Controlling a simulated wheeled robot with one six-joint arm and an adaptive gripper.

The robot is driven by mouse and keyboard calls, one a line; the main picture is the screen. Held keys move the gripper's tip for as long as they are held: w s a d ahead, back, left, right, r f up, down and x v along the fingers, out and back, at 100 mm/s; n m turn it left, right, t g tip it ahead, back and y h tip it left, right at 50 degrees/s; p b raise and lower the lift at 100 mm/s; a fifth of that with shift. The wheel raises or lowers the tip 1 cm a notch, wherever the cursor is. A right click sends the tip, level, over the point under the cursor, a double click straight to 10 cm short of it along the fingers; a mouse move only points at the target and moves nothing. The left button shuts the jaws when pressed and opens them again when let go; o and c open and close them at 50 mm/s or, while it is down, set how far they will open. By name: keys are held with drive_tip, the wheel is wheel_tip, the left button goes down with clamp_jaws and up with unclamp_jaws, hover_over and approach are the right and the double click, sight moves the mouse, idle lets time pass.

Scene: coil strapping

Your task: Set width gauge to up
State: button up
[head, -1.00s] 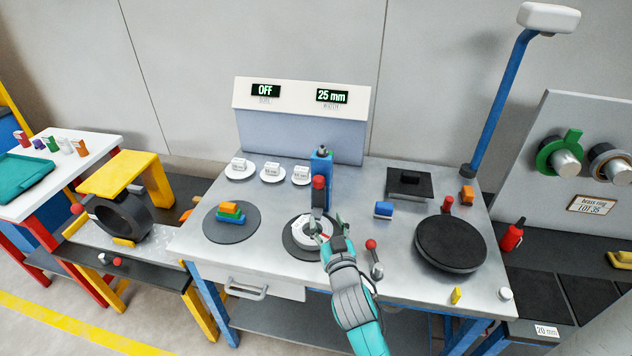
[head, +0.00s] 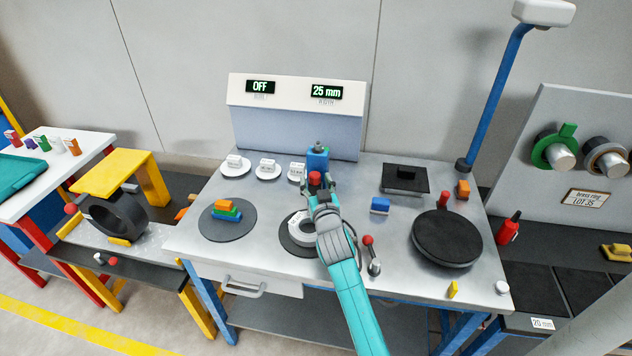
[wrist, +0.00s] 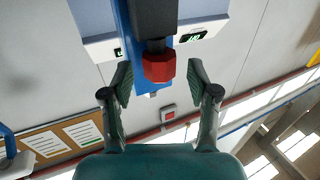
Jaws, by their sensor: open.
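A blue post (head: 317,160) stands in front of the panel and carries a red knob (head: 315,179). The wrist view shows the red faceted knob (wrist: 159,68) on a dark stem under a black block (wrist: 153,18). My gripper (wrist: 159,76) is open, with one finger on each side of the knob and visible gaps between. In the head view my gripper (head: 319,186) is at the post, partly hiding it.
A white ring (head: 298,222) lies on a dark disc just in front of the post, partly behind my arm. A red-knobbed lever (head: 368,241) stands close to the right of my arm. The other display (head: 260,87) reads OFF. Small white pieces on plates (head: 267,169) stand behind left.

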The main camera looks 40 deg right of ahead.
drive_tip(key=shift+w+d, duration=0.1)
drive_tip(key=shift+w, duration=0.1)
clamp_jaws()
wheel_tip(320, 180, up, 6)
drive_tip(key=shift+f, duration=0.1)
idle(0.3)
unclamp_jaws()
drive_tip(key=shift+f, duration=0.1)
drive_tip(key=shift+s, duration=0.1)
drive_tip(key=v, duration=1.2)
